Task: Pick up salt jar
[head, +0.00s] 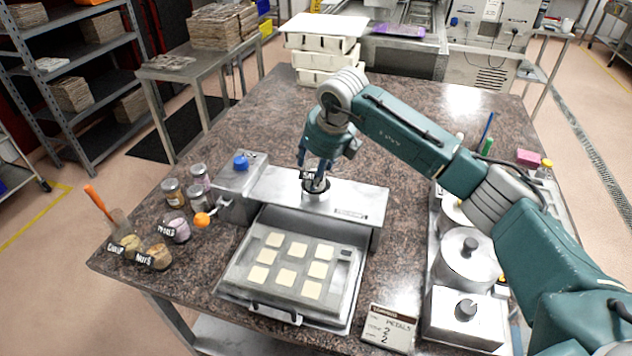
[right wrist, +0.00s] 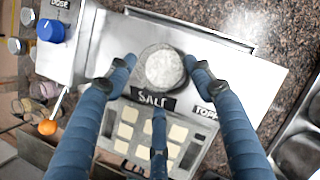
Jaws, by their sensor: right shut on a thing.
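The salt jar (head: 316,194) is a small dark-rimmed jar at the metal top plate of the mould machine (head: 275,184). In the right wrist view the jar (right wrist: 164,68) shows its pale, grainy content and a black label reading SALT. My right gripper (head: 317,178) comes down from above and is shut on the jar. In the right wrist view its blue fingers (right wrist: 160,80) stand on both sides of the jar, with a third finger at the label side. I cannot tell whether the jar still touches the plate. My left gripper is not in view.
A mould tray (head: 345,285) with pale squares sits in front of the plate. Several ingredient jars (head: 172,192) stand on the left. Metal pots (head: 467,258) stand on the right. A sign (head: 389,328) stands at the front edge. The dark counter behind the machine is clear.

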